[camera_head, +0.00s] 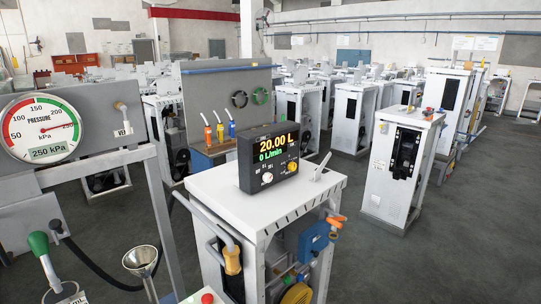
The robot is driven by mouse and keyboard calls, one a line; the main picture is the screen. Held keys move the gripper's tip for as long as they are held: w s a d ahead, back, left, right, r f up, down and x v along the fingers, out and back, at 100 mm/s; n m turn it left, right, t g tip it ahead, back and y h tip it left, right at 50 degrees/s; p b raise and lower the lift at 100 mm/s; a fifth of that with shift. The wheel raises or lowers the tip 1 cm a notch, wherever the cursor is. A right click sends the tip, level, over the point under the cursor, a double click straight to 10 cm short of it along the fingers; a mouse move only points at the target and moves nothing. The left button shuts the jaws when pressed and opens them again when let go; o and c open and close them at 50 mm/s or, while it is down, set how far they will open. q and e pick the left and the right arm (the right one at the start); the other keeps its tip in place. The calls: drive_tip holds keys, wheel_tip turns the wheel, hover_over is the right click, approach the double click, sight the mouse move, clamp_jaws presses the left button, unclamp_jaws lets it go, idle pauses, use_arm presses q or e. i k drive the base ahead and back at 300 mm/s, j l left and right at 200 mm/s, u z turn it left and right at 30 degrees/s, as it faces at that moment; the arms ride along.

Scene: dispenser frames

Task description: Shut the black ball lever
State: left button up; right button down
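I cannot clearly pick out a lever with a black ball. A small dark round end (55,226) shows at the left, beside a grey block and at the start of a black hose; I cannot tell whether it is the ball of a lever. A green-handled lever (38,244) stands just left of it. A pale lever-like piece (322,166) sticks up at a slant from the top of the white dispenser cabinet (240,208) in the middle. Neither of my grippers is in view.
A black display box (268,158) reading 20.00 L stands on the cabinet. A pressure gauge (42,128) near 250 kPa, a metal funnel (141,261) and a yellow nozzle (232,262) are nearby. More cabinets stand behind. Grey floor (430,270) is clear at the right.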

sight(55, 224)
drive_tip(key=u, duration=1.45)
